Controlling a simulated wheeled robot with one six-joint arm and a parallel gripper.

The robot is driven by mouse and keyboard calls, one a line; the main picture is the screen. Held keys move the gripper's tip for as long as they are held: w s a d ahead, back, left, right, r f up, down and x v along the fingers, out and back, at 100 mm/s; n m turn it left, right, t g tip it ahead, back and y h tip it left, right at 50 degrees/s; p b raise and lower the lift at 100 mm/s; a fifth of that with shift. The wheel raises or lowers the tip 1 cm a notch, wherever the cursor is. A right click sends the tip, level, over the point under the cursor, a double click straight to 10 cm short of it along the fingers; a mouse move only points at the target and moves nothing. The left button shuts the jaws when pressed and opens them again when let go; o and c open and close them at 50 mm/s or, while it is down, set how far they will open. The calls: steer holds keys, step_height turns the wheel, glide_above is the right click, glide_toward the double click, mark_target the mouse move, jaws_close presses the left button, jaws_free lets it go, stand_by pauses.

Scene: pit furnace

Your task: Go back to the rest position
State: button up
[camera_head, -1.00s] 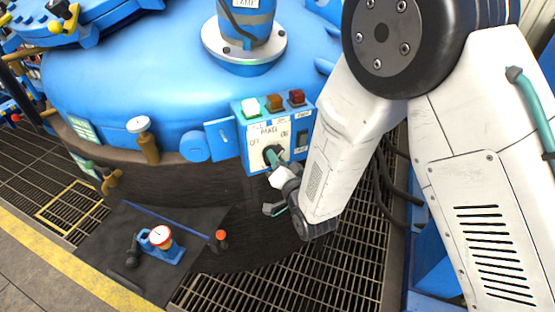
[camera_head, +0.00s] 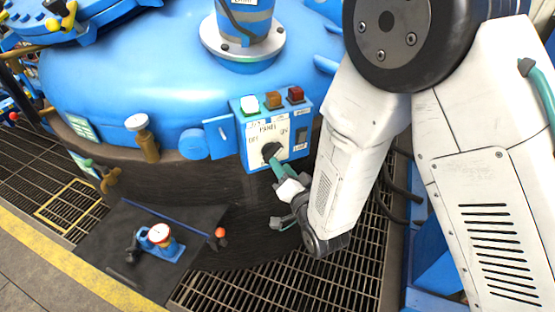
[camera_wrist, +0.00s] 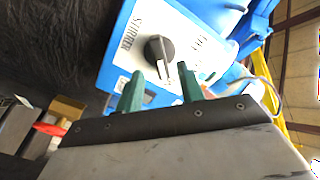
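The black rotary knob (camera_head: 270,150) is on the white face of the blue control panel (camera_head: 250,133) on the furnace side. In the wrist view the knob (camera_wrist: 159,50) sits just beyond my fingertips, beside a label reading "STIRRER". My gripper (camera_head: 281,168) is in front of the panel, close to the knob. In the wrist view my gripper (camera_wrist: 160,84) has its two green fingers apart with nothing held between them. From the head view I cannot tell the exact gap between fingertips and knob.
The blue furnace vessel (camera_head: 110,75) fills the left and centre. A dark shelf (camera_head: 105,225) below carries a red-and-white gauge (camera_head: 159,235) and an orange-tipped rod (camera_head: 220,233). Black cables (camera_head: 388,205) hang behind my arm. Open floor grating (camera_head: 265,290) lies in front.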

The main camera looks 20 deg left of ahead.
steer(key=v, duration=0.2)
steer(key=shift+s+d, duration=0.2)
steer(key=shift+s, duration=0.05)
stand_by(0.3)
